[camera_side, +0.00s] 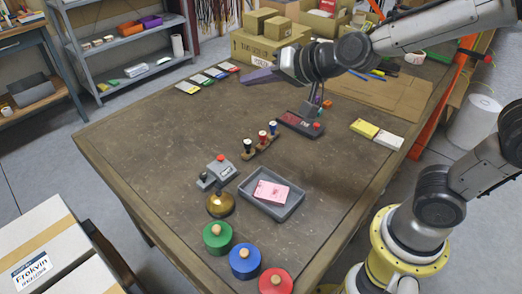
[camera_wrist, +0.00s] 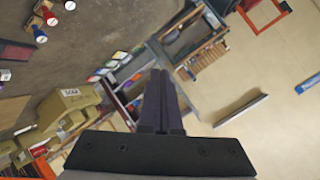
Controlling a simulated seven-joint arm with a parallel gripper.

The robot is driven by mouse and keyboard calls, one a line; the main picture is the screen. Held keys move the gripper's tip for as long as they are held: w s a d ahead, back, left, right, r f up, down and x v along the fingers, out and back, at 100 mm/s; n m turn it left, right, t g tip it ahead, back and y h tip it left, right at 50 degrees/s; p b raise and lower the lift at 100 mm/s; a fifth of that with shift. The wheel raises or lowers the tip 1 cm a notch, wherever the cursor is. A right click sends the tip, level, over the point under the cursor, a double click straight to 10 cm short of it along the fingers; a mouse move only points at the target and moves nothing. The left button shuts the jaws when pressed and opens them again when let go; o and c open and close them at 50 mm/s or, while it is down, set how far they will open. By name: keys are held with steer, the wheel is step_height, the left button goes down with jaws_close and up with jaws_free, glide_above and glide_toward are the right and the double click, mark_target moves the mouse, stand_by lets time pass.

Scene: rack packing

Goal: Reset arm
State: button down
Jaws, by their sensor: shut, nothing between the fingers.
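My gripper (camera_side: 262,76) is raised above the back part of the brown work table (camera_side: 150,140) and points to the left in the side view. Its dark fingers are pressed together and hold nothing. In the wrist view the gripper (camera_wrist: 160,78) reaches up from the bottom middle, both fingers side by side with no gap. The wrist view looks past the table toward the floor and shelves. The gripper touches nothing that I can see.
A grey tray (camera_side: 290,209) holds a pink packet (camera_side: 272,191). Green (camera_side: 217,234), blue (camera_side: 244,257) and red (camera_side: 275,281) round pieces stand at the front. A stamp rack (camera_side: 260,146) is mid-table. Cardboard boxes (camera_side: 262,46) are at the back. The table's left side is clear.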

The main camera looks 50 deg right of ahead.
steer(key=s+d+r+n, duration=0.3)
steer(key=s, duration=0.5)
steer(key=s+d+f+n+g, duration=0.2)
steer(key=s+f+g, duration=0.1)
steer(key=s, duration=0.4)
steer(key=s+d+f+n+g+h, duration=0.1)
steer(key=s+d+f+n+g, duration=0.1)
steer(key=s, duration=0.6)
step_height(320, 180, down, 3)
steer(key=shift+d+r+n+g+h, duration=0.2)
steer(key=shift+n+g+h, duration=0.1)
steer(key=shift+g, duration=0.4)
steer(key=shift+s, duration=0.1)
